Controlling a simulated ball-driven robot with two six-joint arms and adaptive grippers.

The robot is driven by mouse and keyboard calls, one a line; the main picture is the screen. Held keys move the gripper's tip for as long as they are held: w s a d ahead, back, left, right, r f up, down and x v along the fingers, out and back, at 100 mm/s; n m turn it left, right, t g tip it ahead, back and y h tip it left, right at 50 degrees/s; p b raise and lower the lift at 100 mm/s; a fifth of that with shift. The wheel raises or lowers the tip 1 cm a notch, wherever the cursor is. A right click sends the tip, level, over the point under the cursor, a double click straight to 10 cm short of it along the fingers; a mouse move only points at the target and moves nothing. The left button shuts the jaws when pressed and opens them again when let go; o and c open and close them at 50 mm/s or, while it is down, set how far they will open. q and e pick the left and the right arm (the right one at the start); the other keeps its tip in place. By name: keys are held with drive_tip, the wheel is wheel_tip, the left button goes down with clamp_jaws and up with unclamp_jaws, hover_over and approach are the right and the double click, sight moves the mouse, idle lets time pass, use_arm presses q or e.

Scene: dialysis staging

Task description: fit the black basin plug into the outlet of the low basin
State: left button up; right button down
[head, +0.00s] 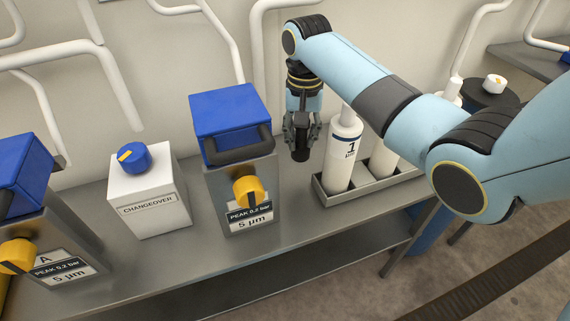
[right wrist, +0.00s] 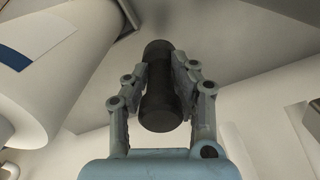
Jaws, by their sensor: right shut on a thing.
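My right gripper (head: 301,140) hangs down from the light-blue arm, above the bench, between the blue-topped unit and the white bottles. It is shut on a black cylindrical thing, which looks like the basin plug (head: 300,154). In the right wrist view both fingers press on the sides of the plug (right wrist: 159,105), at its narrower middle, and its two thicker ends stick out. The plug is clear of the bottle beside it. The low basin and its outlet are not seen in either view. My left gripper is not in view.
The grey bench (head: 165,262) carries a white changeover box (head: 145,200), blue-topped filter units (head: 232,115) with yellow knobs, and white bottles (head: 342,160) in a grey tray (head: 372,190). White pipes run along the wall behind. A blue thing (head: 424,228) shows below the bench at right.

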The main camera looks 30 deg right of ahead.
sight(300, 159)
wheel_tip(300, 159, down, 7)
drive_tip(key=shift+r+b, duration=0.1)
drive_tip(key=shift+b, duration=0.55)
drive_tip(key=c, duration=1.1)
unclamp_jaws()
